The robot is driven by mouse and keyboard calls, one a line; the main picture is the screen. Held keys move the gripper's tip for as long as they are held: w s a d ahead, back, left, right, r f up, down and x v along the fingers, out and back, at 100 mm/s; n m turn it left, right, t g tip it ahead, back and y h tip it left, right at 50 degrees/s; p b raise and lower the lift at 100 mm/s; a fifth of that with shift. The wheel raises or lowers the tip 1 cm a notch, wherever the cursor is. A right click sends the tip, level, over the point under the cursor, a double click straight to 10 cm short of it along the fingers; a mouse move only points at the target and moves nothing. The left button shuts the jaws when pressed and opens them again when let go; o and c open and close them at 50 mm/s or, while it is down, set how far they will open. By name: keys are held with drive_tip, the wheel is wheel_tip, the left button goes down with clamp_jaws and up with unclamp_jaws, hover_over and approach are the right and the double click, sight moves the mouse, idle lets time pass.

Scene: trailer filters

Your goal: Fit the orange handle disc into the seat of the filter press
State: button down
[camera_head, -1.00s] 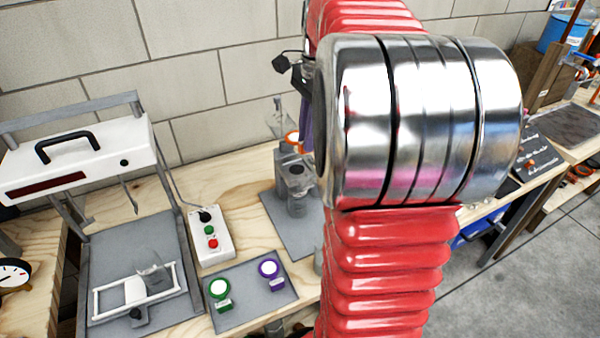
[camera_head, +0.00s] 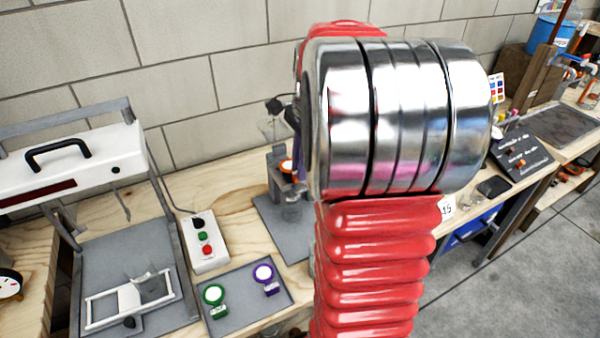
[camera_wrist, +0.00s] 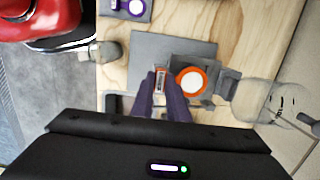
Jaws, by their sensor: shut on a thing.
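The orange handle disc (camera_wrist: 191,81) has a white face inside an orange rim. My gripper (camera_wrist: 161,77) is shut on its small handle, with the dark purple fingers on either side. The disc also shows in the head view (camera_head: 286,166), just left of my fingers and partly hidden by my arm. The grey filter press (camera_head: 275,172) stands on a grey base plate (camera_head: 272,215). In the wrist view the disc appears over the press (camera_wrist: 222,82). The disc covers the seat, so I cannot tell whether it sits in it or just above it.
A grey tray (camera_head: 240,312) holds a green disc (camera_head: 214,295) and a purple disc (camera_head: 264,274). A control box with buttons (camera_head: 205,242) stands left of the press. A clear glass vessel (camera_wrist: 285,97) is close beside the press in the wrist view.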

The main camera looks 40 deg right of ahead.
drive_tip(key=shift+f, duration=1.2)
drive_tip(key=shift+f, duration=0.1)
drive_tip(key=c, duration=1.7)
unclamp_jaws()
drive_tip(key=r, duration=0.4)
drive_tip(key=d+r, duration=0.1)
drive_tip(key=r, duration=0.7)
drive_tip(key=shift+s+d+r, duration=0.1)
drive_tip(key=shift+s+d, duration=0.05)
